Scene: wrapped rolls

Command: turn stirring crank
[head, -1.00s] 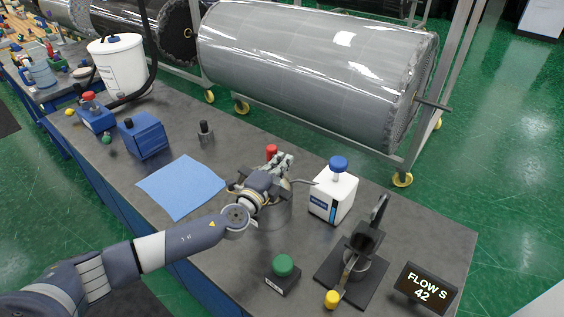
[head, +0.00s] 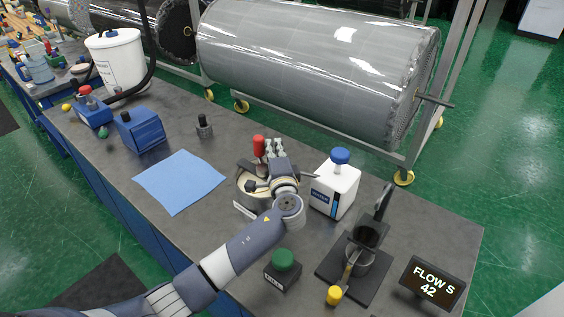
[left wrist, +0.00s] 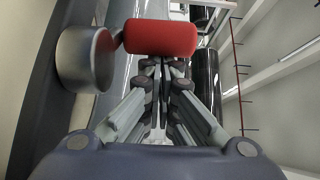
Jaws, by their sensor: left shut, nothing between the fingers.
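The stirring crank's red handle (head: 259,146) stands upright above a round metal pot (head: 250,190) on the grey bench. In the left wrist view the red handle (left wrist: 161,37) lies across the picture just beyond my fingertips, with a round metal part (left wrist: 86,58) to its left. My left gripper (head: 272,147) is over the pot, just right of the handle. Its fingers (left wrist: 158,66) are shut with nothing between them. Whether they touch the handle I cannot tell. My forearm and wrist hide part of the pot. My right gripper is not in view.
A white bottle with a blue cap (head: 334,185) stands close right of the pot. A green-topped block (head: 283,268), a black stand (head: 352,270) and a FLOW S 42 display (head: 430,284) are nearer the front. A blue cloth (head: 180,182) lies flat to the left.

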